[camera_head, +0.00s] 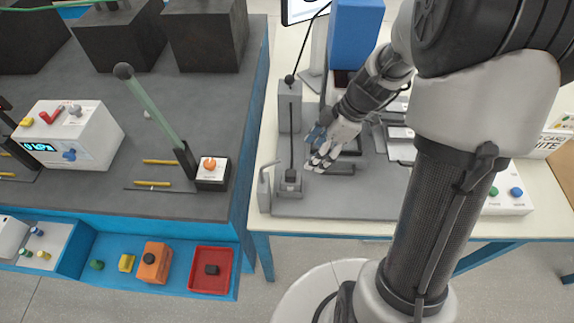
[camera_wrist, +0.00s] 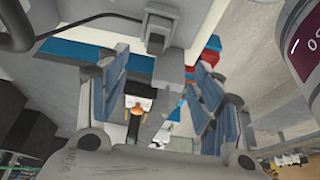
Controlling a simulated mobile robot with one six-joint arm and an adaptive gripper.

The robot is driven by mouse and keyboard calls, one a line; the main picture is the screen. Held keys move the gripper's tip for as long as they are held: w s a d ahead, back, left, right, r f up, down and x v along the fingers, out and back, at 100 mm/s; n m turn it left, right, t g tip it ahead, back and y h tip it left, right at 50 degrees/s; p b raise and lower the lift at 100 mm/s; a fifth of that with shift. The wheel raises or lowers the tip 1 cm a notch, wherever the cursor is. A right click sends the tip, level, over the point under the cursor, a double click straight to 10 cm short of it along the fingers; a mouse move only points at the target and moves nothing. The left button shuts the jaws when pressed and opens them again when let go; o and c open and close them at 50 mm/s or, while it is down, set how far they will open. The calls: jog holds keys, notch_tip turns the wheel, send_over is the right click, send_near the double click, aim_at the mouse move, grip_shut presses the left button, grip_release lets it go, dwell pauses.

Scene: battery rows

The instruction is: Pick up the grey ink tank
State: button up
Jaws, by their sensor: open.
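My gripper (camera_head: 317,149) is over the grey mat (camera_head: 340,200) on the white table, its blue-padded fingers apart. The wrist view also shows the open fingers (camera_wrist: 160,95), with nothing clamped between them. I cannot tell for sure which thing is the grey ink tank. A small light-grey upright piece with a bent top (camera_head: 265,187) stands at the mat's left edge. A grey block with a thin dark rod (camera_head: 290,185) stands left of my gripper. In the wrist view a grey block (camera_wrist: 170,70) shows beyond and between the fingers.
Dark flat pieces (camera_head: 335,167) lie under my gripper. A blue box (camera_head: 355,35) stands behind it. Across a gap at left is a dark bench with a lever (camera_head: 150,110) and a white meter box (camera_head: 68,135). A red tray (camera_head: 210,285) and an orange box (camera_head: 155,265) are at its front.

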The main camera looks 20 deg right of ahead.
aim_at(294, 173)
jog(key=b+x, duration=0.2)
jog(key=x, duration=0.8)
jog(key=shift+a+f+b, duration=0.15)
jog(key=shift+f+b, duration=0.1)
jog(key=shift+b, duration=0.1)
jog(key=shift+w+b+x, duration=0.2)
jog(key=shift+b+x, duration=0.2)
jog(key=shift+x, duration=0.95)
jog(key=shift+w+b+x, duration=0.25)
jog(key=shift+b+x, duration=0.1)
jog(key=shift+x, duration=0.95)
jog(key=shift+r, duration=0.1)
jog(key=shift+c, duration=0.2)
jog(key=c, duration=1.2)
